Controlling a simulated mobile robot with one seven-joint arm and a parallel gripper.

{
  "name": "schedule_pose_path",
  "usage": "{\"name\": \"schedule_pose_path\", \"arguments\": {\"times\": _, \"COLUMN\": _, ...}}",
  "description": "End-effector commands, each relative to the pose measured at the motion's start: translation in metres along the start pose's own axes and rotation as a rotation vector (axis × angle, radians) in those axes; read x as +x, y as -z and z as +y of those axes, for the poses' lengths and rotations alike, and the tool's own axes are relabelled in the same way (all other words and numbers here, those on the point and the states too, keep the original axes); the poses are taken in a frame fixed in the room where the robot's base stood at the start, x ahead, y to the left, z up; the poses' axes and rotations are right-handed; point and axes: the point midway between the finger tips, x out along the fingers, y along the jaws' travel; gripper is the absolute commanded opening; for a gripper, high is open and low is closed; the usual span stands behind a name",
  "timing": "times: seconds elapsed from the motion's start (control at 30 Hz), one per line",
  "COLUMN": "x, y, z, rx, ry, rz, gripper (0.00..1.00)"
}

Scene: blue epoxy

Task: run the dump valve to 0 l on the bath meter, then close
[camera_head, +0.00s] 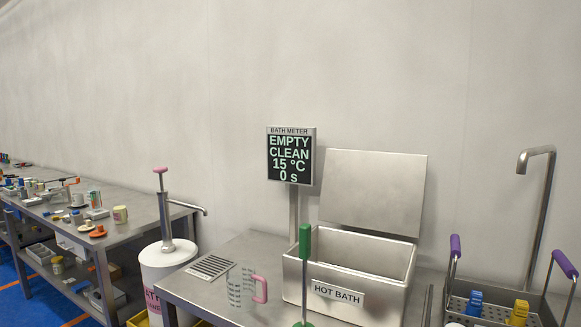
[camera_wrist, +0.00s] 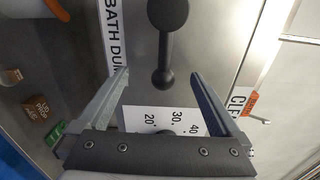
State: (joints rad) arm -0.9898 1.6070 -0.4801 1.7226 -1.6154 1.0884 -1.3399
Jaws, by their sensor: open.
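The bath meter (camera_head: 291,155) on its post reads EMPTY, CLEAN, 15 °C, 0 s. In the wrist view a dark lever (camera_wrist: 166,45) with a round knob end lies over a metal panel, beside a label reading "BATH DUM" (camera_wrist: 112,40), cut off by my finger. My gripper (camera_wrist: 158,75) is open, its two fingers on either side of the lever's lower end, with no visible contact. The hot bath (camera_head: 340,295) is a steel tub with its lid (camera_head: 374,190) raised behind it; its floor is hidden. My gripper is not seen in the head view.
A dial plate marked 20, 30, 40 (camera_wrist: 165,118) lies below the lever, and a partly hidden "CLE" label (camera_wrist: 238,100) to its right. A measuring jug (camera_head: 240,288) and green-handled rod (camera_head: 305,250) stand by the bath. A basket (camera_head: 490,302) is at right.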

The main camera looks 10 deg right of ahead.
Motion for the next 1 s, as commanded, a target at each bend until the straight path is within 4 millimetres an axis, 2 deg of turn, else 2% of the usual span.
{"name": "schedule_pose_path", "arguments": {"times": 0.23, "x": -0.004, "y": -0.001, "z": -0.001, "rx": 0.000, "ry": 0.001, "rz": -0.001, "gripper": 1.00}}
{"name": "schedule_pose_path", "arguments": {"times": 0.7, "x": -0.059, "y": -0.001, "z": -0.001, "rx": 0.000, "ry": 0.001, "rz": -0.002, "gripper": 1.00}}
{"name": "schedule_pose_path", "arguments": {"times": 0.83, "x": -0.068, "y": 0.000, "z": -0.001, "rx": -0.001, "ry": 0.002, "rz": -0.001, "gripper": 1.00}}
{"name": "schedule_pose_path", "arguments": {"times": 1.0, "x": -0.070, "y": 0.000, "z": -0.001, "rx": -0.001, "ry": 0.002, "rz": 0.000, "gripper": 1.00}}
